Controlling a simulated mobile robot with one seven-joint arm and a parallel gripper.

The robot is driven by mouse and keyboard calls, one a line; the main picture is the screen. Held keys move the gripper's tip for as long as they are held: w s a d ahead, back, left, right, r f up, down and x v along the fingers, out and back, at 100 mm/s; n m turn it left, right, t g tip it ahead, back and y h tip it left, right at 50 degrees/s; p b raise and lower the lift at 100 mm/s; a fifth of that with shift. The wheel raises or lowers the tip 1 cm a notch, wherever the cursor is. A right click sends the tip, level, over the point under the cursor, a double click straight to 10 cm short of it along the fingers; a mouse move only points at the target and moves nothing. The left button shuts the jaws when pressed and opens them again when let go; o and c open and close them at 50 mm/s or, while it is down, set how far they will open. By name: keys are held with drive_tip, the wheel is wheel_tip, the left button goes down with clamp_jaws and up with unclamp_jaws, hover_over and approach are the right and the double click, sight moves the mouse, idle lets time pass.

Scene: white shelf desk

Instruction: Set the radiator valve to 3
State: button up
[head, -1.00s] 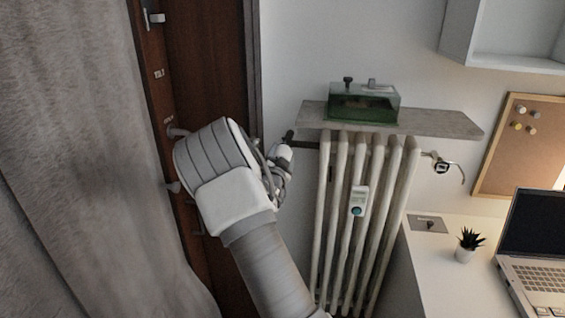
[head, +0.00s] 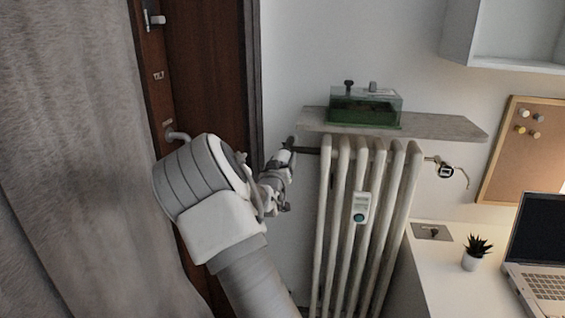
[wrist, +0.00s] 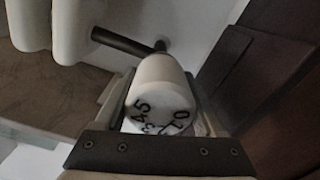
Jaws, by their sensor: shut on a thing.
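The radiator valve (wrist: 162,85) is a pale rounded knob in the wrist view, with black numbers on its near end. I read 5, 4, 1 and 0; the 3 near the bottom is partly cut off by the gripper body. A dark pipe runs from behind it to the radiator (head: 370,230). My gripper (wrist: 164,103) has one finger on each side of the knob and is shut on it. In the head view my gripper (head: 287,160) is at the radiator's upper left and mostly hides the valve. I cannot tell which number the valve is set to.
A shelf (head: 440,124) above the radiator bears a green glass tank (head: 365,107). A brown door (head: 205,75) with a handle and a grey curtain (head: 70,150) are close on the left. A desk (head: 430,265) with plant and laptop stands on the right.

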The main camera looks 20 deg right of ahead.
drive_tip(key=shift+n, duration=1.5)
drive_tip(key=o, duration=1.3)
drive_tip(key=shift+o, duration=0.2)
drive_tip(key=p+v, duration=0.1)
drive_tip(key=v, duration=1.6)
drive_tip(key=shift+s+a, duration=0.2)
drive_tip(key=shift+p, duration=0.3)
